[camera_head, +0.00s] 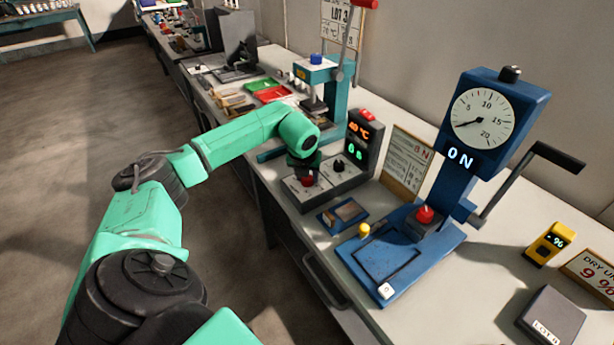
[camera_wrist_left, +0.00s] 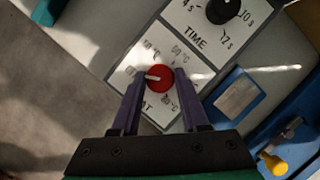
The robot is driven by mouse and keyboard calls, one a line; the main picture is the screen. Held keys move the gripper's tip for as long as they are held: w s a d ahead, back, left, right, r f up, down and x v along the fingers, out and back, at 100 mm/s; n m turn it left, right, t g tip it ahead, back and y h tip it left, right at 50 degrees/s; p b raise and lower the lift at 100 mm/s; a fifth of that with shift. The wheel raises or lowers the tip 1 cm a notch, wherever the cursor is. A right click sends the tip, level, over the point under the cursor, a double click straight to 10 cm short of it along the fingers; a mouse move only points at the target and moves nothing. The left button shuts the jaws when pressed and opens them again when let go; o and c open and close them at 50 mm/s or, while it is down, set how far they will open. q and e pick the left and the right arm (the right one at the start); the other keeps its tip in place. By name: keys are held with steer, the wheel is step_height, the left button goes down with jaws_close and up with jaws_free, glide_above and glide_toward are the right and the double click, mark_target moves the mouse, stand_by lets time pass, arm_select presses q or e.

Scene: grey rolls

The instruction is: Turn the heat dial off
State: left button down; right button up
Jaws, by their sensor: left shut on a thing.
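The heat dial (camera_head: 308,181) is a red knob on the grey control box at the bench's front edge. In the left wrist view the heat dial (camera_wrist_left: 159,79) has a white pointer line aimed left, with temperature marks printed around it. My left gripper (camera_head: 304,168) reaches down over it; in the left wrist view its two dark fingers (camera_wrist_left: 158,84) are shut on the dial, one on each side. The box's display (camera_head: 358,138) reads 40 °C in orange above a green time figure. My right gripper is in neither view.
A black time dial (camera_head: 339,166) sits close to the heat dial. A blue press (camera_head: 420,245) with a gauge, an ON sign and a black lever stands to the right. A small blue tray (camera_head: 342,215) lies in front. A teal press (camera_head: 313,85) stands behind.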

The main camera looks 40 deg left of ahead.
arm_select(q)
steer(key=shift+r, duration=0.1)
steer(key=shift+c, duration=2)
jaws_free()
steer(key=b+v, duration=0.1)
steer(key=v, duration=1.3)
steer(key=shift+s+r+b, duration=0.2)
steer(key=shift+b, duration=0.15)
